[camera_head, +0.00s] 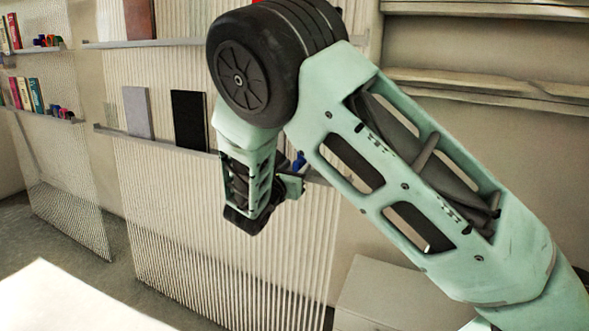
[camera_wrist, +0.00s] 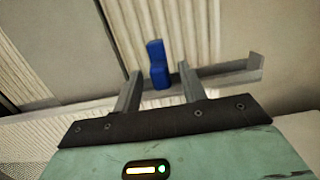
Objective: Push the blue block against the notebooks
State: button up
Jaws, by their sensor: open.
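The blue block (camera_head: 299,161) sits on the lower ledge of the ribbed panel in the head view, partly hidden by my arm. My gripper (camera_wrist: 160,68) is open, with a finger to each side of the block. In the head view it is mostly hidden behind my wrist. A grey notebook (camera_head: 137,112) and a black notebook (camera_head: 189,120) stand upright on the same ledge, left of the block. The notebooks do not show in the wrist view.
The lower ledge (camera_head: 170,148) runs along the panel and looks clear between the black notebook and my arm. An upper ledge (camera_head: 110,44) holds brown and dark red upright items. Another panel at far left has shelves with books (camera_head: 27,94). A white surface (camera_head: 60,300) lies at front left.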

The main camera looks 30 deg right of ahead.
jog(key=shift+w+d, duration=0.1)
jog(key=shift+d, duration=0.05)
grip_shut()
jog(key=shift+w+a+p, duration=0.4)
jog(key=shift+w+a, duration=0.85)
jog(key=shift+w, duration=0.25)
grip_release()
jog(key=shift+w, duration=0.1)
jog(key=shift+a, duration=0.1)
jog(key=v, duration=1.7)
jog(key=shift+s, duration=0.25)
